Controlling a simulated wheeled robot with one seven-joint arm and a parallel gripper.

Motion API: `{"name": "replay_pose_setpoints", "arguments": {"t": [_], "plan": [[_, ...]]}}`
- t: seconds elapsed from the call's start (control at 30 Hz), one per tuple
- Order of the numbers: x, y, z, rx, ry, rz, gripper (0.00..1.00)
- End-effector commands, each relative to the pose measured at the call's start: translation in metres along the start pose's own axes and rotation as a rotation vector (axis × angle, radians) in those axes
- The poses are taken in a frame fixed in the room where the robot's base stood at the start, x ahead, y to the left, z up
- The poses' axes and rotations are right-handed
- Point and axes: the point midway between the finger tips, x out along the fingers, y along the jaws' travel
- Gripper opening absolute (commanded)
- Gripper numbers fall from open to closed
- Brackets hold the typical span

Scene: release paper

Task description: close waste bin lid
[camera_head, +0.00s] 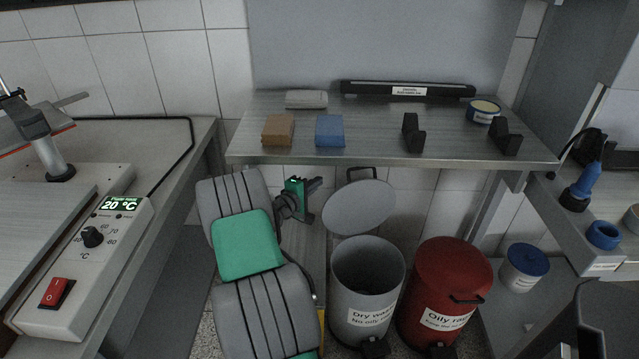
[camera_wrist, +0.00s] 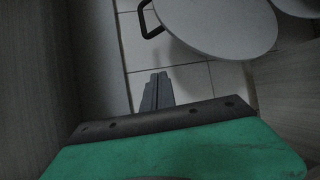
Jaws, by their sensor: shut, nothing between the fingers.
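The grey waste bin (camera_head: 367,295), labelled "Dry waste", stands on the floor below the shelf. Its round grey lid (camera_head: 359,208) is open, tilted up behind the bin's mouth, with a black handle (camera_head: 361,173) at its top edge. My gripper (camera_head: 316,184) is shut and empty, to the left of the lid and apart from it.
A red bin (camera_head: 444,290) with its lid down stands right of the grey bin. The metal shelf (camera_head: 375,145) above holds a brown block (camera_head: 278,130) and a blue block (camera_head: 329,130). A blue-lidded tub (camera_head: 526,266) is at right. A heater bench (camera_head: 110,230) is at left.

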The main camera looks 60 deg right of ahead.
Motion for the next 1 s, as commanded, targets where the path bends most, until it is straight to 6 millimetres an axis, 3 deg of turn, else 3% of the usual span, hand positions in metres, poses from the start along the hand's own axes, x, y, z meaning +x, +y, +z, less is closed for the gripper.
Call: {"name": "replay_pose_setpoints", "arguments": {"t": [0.27, 0.6, 0.8, 1.0], "plan": [[0.031, 0.005, -0.004, -0.03, 0.007, 0.036, 0.0], [0.102, 0.008, -0.004, -0.028, 0.009, 0.034, 0.0], [0.089, 0.01, 0.026, -0.029, 0.009, 0.034, 0.0], [0.087, 0.01, 0.033, -0.028, 0.009, 0.034, 0.0]]}}
